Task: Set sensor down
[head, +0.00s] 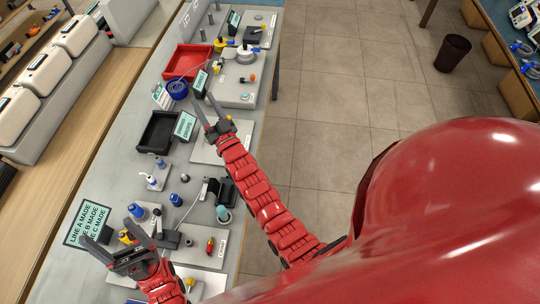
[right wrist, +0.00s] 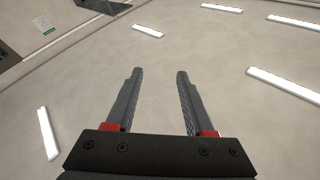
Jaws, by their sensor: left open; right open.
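No part can be singled out as the sensor; several small blue parts, one (head: 139,211) near my left gripper, stand on the grey table (head: 133,150). My left gripper (head: 106,228) is open at the near left of the table, beside the green text sign; I see nothing held between its fingers. My right gripper (head: 202,95) is open further up the table, by the small green signs. In the right wrist view its fingers (right wrist: 158,75) are apart and empty, with ceiling and lamps behind them.
A black tray (head: 143,146) and a red tray (head: 167,62) stand on the table. A blue tape roll (head: 177,88) lies between them. Small signs and grey plates with parts crowd the surface. A dark bin (head: 453,53) stands on the open tiled floor at right.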

